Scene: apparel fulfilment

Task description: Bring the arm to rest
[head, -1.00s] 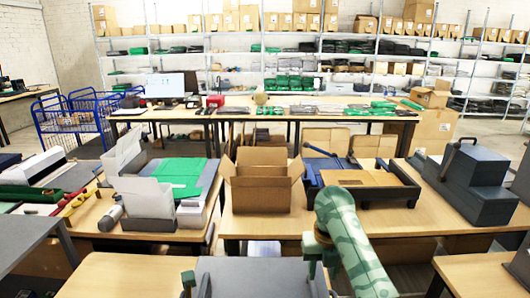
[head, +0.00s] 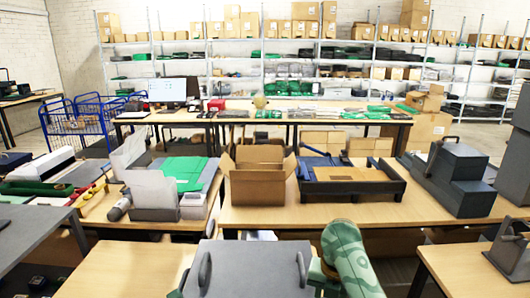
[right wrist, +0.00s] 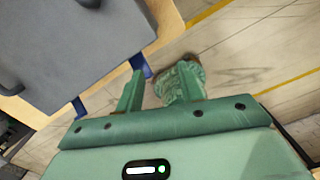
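The upper part of my right arm, in mottled green, shows at the bottom of the head view, right of centre. Its hand is below the frame there. In the right wrist view my right gripper (right wrist: 158,90) points down past a wooden edge, with the floor showing between its two green fingers. The fingers look apart, and I see nothing held between them. My left gripper is not in view; only a sliver of green shows at the bottom edge of the head view.
A dark grey panel with handles (head: 250,270) is close at the bottom centre. Behind it stand an open cardboard box (head: 258,186), a dark tray (head: 395,188) and a grey stepped machine (head: 455,185) on a table. A wooden table (head: 455,270) is at lower right.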

